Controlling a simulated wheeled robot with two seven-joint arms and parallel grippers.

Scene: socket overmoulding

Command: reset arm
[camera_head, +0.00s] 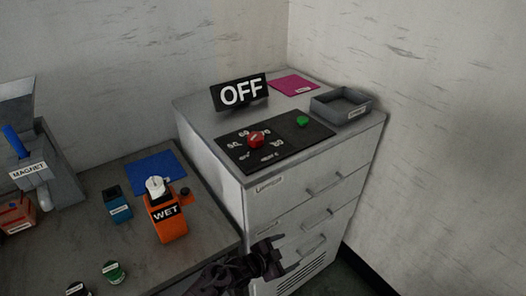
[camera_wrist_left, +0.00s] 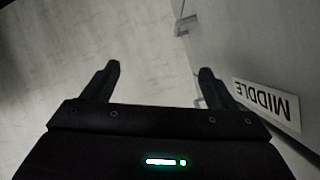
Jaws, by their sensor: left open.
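My left gripper (camera_head: 275,258) is in front of the grey drawer cabinet (camera_head: 211,152), low in the head view, near its lower drawers. In the left wrist view its two dark fingers (camera_wrist_left: 158,82) stand wide apart with nothing between them. A "MIDDLE" label (camera_wrist_left: 266,103) on a pale panel shows to the right of the fingers there. My right gripper is not in view.
On the cabinet are an "OFF" sign (camera_head: 240,92), a black panel with a red knob (camera_head: 256,138) and green button (camera_head: 302,121), a grey tray (camera_head: 323,108) and a pink mat (camera_head: 293,85). The left table holds an orange "WET" container (camera_head: 171,229), a blue mat (camera_head: 144,167) and a "MAGNET" device (camera_head: 62,187).

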